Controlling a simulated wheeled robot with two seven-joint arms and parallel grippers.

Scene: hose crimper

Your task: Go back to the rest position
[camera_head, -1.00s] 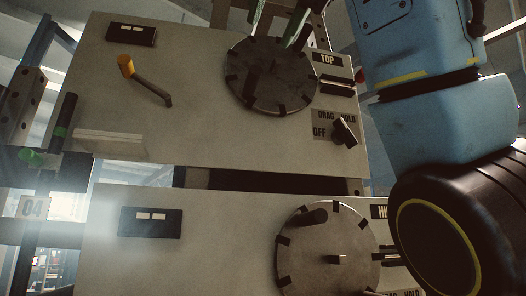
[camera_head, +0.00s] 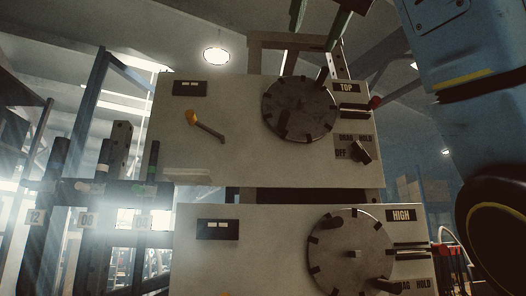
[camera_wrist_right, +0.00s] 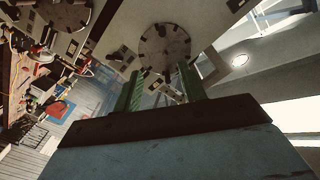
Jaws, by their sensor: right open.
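My right gripper (camera_head: 320,20) shows at the top of the head view as two green fingers set apart, with nothing seen between them. It is near the upper panel (camera_head: 225,110), by the dark round dial (camera_head: 299,108) marked TOP. In the right wrist view the open green fingers (camera_wrist_right: 160,85) point toward a round dial (camera_wrist_right: 165,47), which looks clear of them. My blue and black arm fills the right side of the head view. My left gripper is not in view.
A lower panel marked HIGH (camera_head: 400,215) has its own dial (camera_head: 350,254). An orange-tipped lever (camera_head: 206,125) and a DRAG/HOLD/OFF knob (camera_head: 361,152) stick out of the upper panel. Dark racks with numbered tags (camera_head: 86,219) stand at left. A lit ceiling lamp (camera_head: 215,55) hangs above.

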